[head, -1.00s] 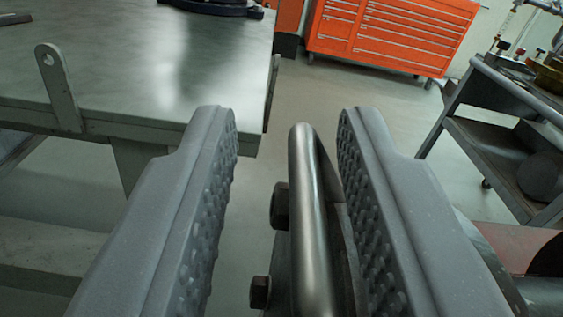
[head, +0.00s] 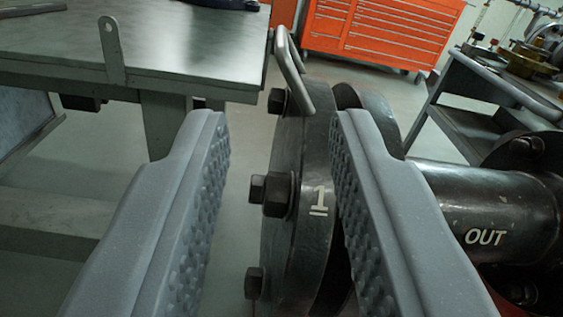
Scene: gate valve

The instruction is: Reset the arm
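My gripper (head: 278,122) is open, its two grey textured fingers wide apart with nothing held between them. Beyond and between the fingers is a dark round flange (head: 303,230) marked "1", with several hex bolts on its left face. A bent metal handle (head: 292,70) stands at the flange's top. The right finger covers part of the flange. A dark pipe (head: 480,205) marked "OUT" runs off to the right, behind the right finger, to another bolted flange (head: 530,160).
A metal workbench (head: 180,62) with an upright tab stands at the left. An orange drawer cabinet (head: 375,30) is at the back. A dark cart (head: 460,125) with fittings on top is at the right. Open floor (head: 375,85) lies between them.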

